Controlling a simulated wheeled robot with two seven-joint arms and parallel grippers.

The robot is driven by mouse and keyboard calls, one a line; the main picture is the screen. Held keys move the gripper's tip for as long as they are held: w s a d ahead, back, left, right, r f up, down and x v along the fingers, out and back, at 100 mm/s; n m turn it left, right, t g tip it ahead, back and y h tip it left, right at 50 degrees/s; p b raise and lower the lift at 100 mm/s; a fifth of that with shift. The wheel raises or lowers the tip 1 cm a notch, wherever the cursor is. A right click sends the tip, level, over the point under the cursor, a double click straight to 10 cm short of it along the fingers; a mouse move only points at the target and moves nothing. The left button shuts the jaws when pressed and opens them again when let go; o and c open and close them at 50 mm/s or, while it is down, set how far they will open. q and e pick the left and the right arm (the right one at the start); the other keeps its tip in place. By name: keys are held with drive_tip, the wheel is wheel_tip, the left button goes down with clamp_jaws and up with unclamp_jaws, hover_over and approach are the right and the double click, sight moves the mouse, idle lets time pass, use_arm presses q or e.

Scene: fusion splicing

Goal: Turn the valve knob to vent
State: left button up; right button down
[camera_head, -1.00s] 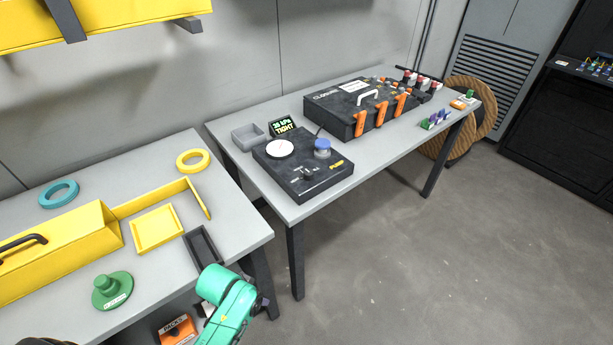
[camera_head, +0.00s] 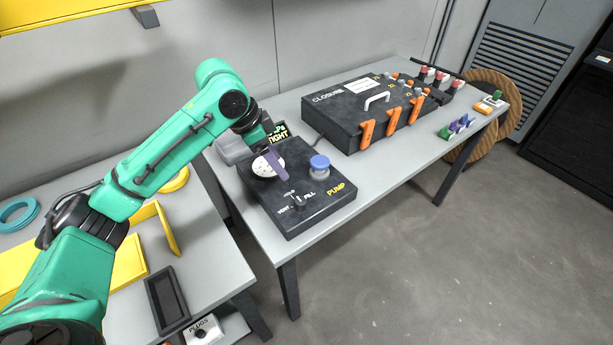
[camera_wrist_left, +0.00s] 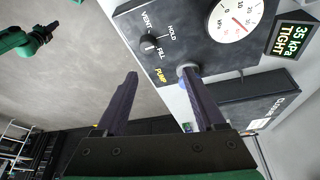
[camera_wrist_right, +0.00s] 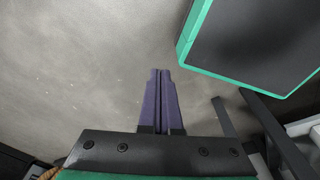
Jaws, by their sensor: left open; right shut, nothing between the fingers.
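The valve knob (camera_head: 298,201) is a small dark knob on the front of the black pump box (camera_head: 322,212), among the labels VENT, HOLD and FILL. It also shows in the left wrist view (camera_wrist_left: 149,44); which label it points at is too small to tell. My left gripper (camera_head: 274,164) is open above the pump box, near the white round gauge (camera_head: 262,167), which it partly covers. In the left wrist view its open fingers (camera_wrist_left: 160,73) have nothing between them, and the knob lies beyond their tips. My right gripper (camera_wrist_right: 160,74) is shut and empty over the floor.
A blue pump button (camera_head: 319,164) stands beside the gauge. A display (camera_wrist_left: 292,40) reads 35 kPa TIGHT. The black closure case (camera_head: 345,110) with orange latches is behind. A dark tray (camera_head: 166,300) and yellow parts lie on the left table.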

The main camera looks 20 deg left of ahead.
use_arm(q)
drive_tip(key=s+d+f, duration=0.2)
drive_tip(key=s+f, duration=0.1)
hover_over(300, 200)
drive_tip(key=s+a, duration=0.2)
wheel_tip(300, 200, down, 5)
drive_tip(key=shift+d+r+p, duration=0.15)
drive_tip(key=shift+r+p, duration=0.05)
drive_tip(key=shift+p, duration=0.1)
drive_tip(key=x, duration=0.4)
drive_tip(key=shift+w+f, duration=0.2)
drive_tip(key=shift+w, duration=0.25)
drive_tip(key=shift+s, duration=0.1)
drive_tip(key=c, duration=0.4)
clamp_jaws()
use_arm(e)
drive_tip(key=s, duration=0.5)
drive_tip(key=shift+s+d+r, duration=0.2)
drive_tip(key=shift+s+r, duration=0.1)
drive_tip(key=shift+r, duration=0.1)
